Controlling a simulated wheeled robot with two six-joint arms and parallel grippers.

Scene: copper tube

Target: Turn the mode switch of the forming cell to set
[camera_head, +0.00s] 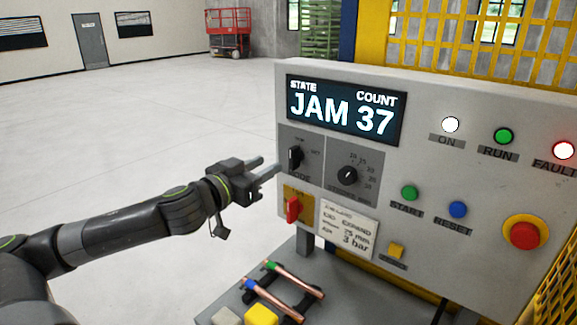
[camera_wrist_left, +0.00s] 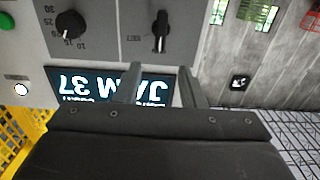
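The mode switch (camera_head: 294,157) is a black knob on a dark grey plate at the left of the control panel. Its grip stands about upright, with a small label above and another to its right, too small to read surely. In the left wrist view the panel appears upside down and the mode switch (camera_wrist_left: 161,32) is at top centre. My left gripper (camera_head: 268,167) is just left of the switch in the head view, fingers apart, empty and not seen touching it. In the left wrist view the fingertips (camera_wrist_left: 158,82) show a clear gap. My right gripper is not in view.
The display (camera_head: 345,107) reads JAM, count 37. An emergency stop button (camera_head: 524,235) is far right. Copper tubes (camera_head: 285,290) lie below the panel. Open floor is left.

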